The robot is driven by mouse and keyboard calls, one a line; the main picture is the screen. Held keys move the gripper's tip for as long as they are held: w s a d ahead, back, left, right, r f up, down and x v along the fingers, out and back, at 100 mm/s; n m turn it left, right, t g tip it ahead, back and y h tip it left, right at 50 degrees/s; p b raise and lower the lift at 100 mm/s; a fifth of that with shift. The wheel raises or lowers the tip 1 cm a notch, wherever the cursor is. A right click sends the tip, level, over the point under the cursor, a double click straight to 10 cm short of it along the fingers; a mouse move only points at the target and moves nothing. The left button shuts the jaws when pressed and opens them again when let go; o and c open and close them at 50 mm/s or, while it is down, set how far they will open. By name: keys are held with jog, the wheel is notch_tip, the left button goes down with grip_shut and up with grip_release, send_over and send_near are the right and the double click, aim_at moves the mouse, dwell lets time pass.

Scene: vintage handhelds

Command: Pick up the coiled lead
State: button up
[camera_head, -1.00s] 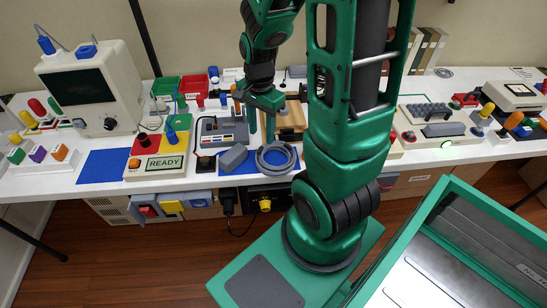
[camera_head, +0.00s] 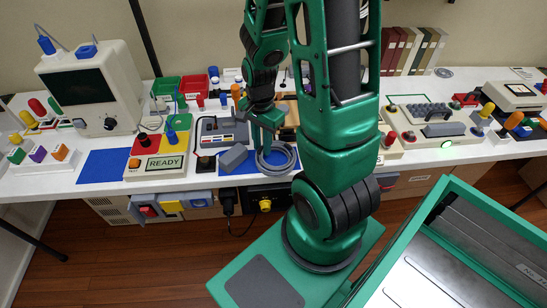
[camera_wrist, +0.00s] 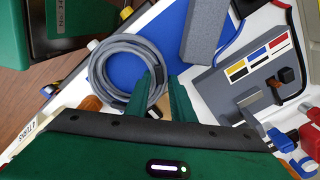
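The coiled lead (camera_head: 291,163) is a grey ring of cable lying on a blue mat (camera_head: 232,169) near the front edge of the table. It also shows in the wrist view (camera_wrist: 98,78), left of centre. My gripper (camera_head: 263,147) points down at the coil's left part in the head view. In the wrist view, my gripper (camera_wrist: 163,78) has its two green fingers apart, one over the ring's opening and one outside it, with the ring's right side between them. The fingers hide part of the coil. I cannot tell whether they touch the cable.
A grey block (camera_head: 233,158) lies just left of the coil, near a grey console (camera_head: 222,130). A board with a READY label (camera_head: 160,162) stands further left. A keyboard unit (camera_head: 430,118) is to the right. A bare blue mat (camera_head: 103,166) offers free room at left.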

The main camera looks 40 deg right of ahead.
grip_shut()
jog(key=shift+r, duration=0.2)
jog(key=shift+r, duration=0.45)
notch_tip(320, 180, up, 3)
jog(key=shift+a+r, duration=0.1)
jog(key=s+a+r, duration=0.3)
jog(key=a+r, duration=0.3)
jog(key=a, duration=0.5)
jog(key=shift+r, duration=0.3)
